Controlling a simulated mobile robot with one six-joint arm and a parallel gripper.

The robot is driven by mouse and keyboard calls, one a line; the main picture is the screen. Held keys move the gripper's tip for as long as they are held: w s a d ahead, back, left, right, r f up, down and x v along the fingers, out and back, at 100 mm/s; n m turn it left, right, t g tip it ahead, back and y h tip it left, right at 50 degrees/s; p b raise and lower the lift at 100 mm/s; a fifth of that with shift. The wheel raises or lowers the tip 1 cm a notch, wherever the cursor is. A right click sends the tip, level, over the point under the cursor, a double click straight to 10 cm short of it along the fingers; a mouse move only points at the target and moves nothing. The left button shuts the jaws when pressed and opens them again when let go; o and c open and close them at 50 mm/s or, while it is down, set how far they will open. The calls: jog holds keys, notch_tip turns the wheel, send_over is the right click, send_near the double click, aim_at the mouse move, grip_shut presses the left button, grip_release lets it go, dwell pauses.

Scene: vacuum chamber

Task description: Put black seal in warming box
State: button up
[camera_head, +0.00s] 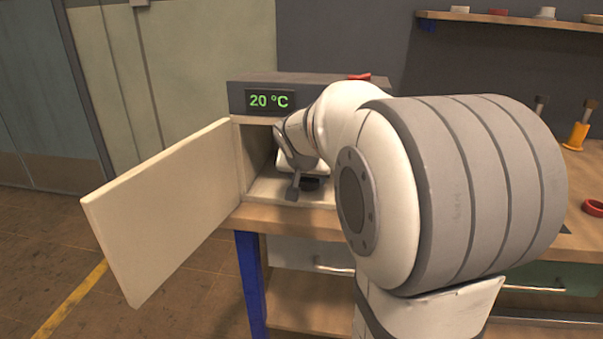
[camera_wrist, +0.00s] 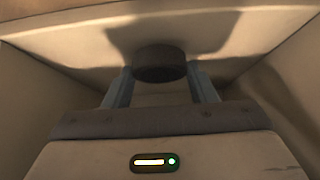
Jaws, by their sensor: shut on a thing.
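The warming box (camera_head: 238,103) stands on the bench with its door (camera_head: 165,215) swung wide open to the left. Its display reads 20 °C. My gripper (camera_head: 303,188) is inside the box's opening, just above its floor. In the wrist view my gripper (camera_wrist: 160,80) is shut on the black seal (camera_wrist: 160,62), a dark round piece between the two fingertips. The seal also shows in the head view (camera_head: 311,183), close to the box floor. I cannot tell whether it touches the floor. My arm hides the right part of the opening.
A red ring (camera_head: 359,76) lies on top of the box. Another red ring (camera_head: 593,208) and a yellow item (camera_head: 577,135) are on the wooden bench (camera_head: 290,218) at right. A shelf (camera_head: 520,20) with small parts hangs at back right. The box walls are close around my gripper.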

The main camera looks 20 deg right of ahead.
jog(key=shift+w+d+f, duration=0.1)
jog(key=shift+w+d, duration=0.4)
jog(key=shift+w, duration=0.25)
jog(key=shift+f+b, duration=0.35)
jog(key=shift+f, duration=0.05)
jog(key=shift+r, duration=0.2)
jog(key=shift+f, duration=0.25)
jog(key=o, duration=1)
jog(key=shift+r, duration=0.15)
